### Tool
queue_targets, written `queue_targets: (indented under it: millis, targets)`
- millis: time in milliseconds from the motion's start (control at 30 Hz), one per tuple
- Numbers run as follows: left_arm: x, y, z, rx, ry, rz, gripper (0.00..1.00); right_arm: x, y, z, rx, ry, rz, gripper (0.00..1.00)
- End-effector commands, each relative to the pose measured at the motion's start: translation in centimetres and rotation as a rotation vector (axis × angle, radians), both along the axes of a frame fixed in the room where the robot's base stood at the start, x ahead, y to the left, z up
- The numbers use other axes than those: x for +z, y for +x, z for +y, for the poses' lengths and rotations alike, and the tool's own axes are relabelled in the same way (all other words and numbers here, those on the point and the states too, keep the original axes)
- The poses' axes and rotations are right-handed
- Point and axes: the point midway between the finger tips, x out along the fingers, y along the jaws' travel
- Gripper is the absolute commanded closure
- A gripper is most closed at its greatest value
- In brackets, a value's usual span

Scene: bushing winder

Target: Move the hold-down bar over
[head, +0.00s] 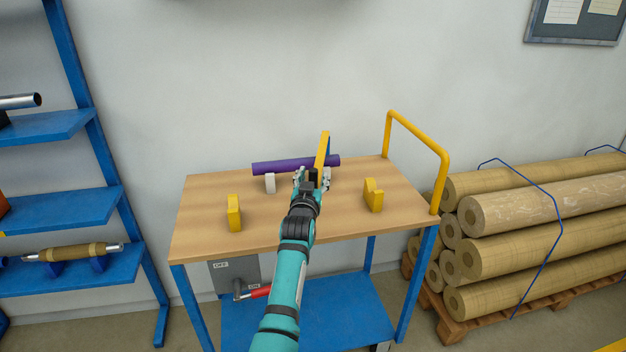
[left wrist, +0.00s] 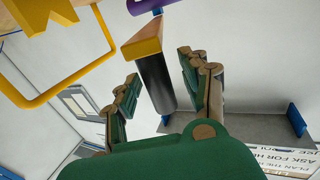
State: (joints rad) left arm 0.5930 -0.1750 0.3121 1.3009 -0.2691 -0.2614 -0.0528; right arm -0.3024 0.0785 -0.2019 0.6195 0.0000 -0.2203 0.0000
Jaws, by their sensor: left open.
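The yellow hold-down bar (head: 323,148) stands up at the back of the wooden table, beside a purple roll (head: 270,167). In the left wrist view the bar's yellow part (left wrist: 143,46) joins a dark round grip (left wrist: 157,84). My left gripper (head: 312,180) is at the grip. In the left wrist view its green fingers (left wrist: 160,90) are open, one on each side of the grip, with gaps visible. The arm and gripper hide the bar's lower part in the head view. My right gripper is not in view.
Two yellow notched supports (head: 234,213) (head: 373,195) and a small white block (head: 270,184) stand on the table (head: 205,231). A yellow rail (head: 420,133) rises at its right end. A red-handled crank (head: 259,292) sits below the front edge. Rolls (head: 520,230) lie stacked at right.

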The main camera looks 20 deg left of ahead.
Motion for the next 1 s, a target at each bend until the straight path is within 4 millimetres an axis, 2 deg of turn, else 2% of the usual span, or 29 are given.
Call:
queue_targets:
  millis: [267,367,700,833,1000]
  targets:
    - [0.6,0.0,0.1,0.001,0.002,-0.006,0.54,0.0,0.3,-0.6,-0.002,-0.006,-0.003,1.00]
    - [1.7,0.1,0.1,0.001,0.003,-0.008,0.54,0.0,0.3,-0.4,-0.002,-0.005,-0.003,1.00]
    - [8.0,0.0,0.1,0.001,0.002,-0.006,0.54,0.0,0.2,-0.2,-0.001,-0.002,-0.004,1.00]
    - [9.4,0.1,0.1,0.001,0.002,-0.003,0.54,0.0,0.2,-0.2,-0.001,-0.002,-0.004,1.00]
    - [10.0,0.0,0.0,0.001,0.002,0.000,0.54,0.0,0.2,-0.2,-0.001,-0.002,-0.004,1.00]
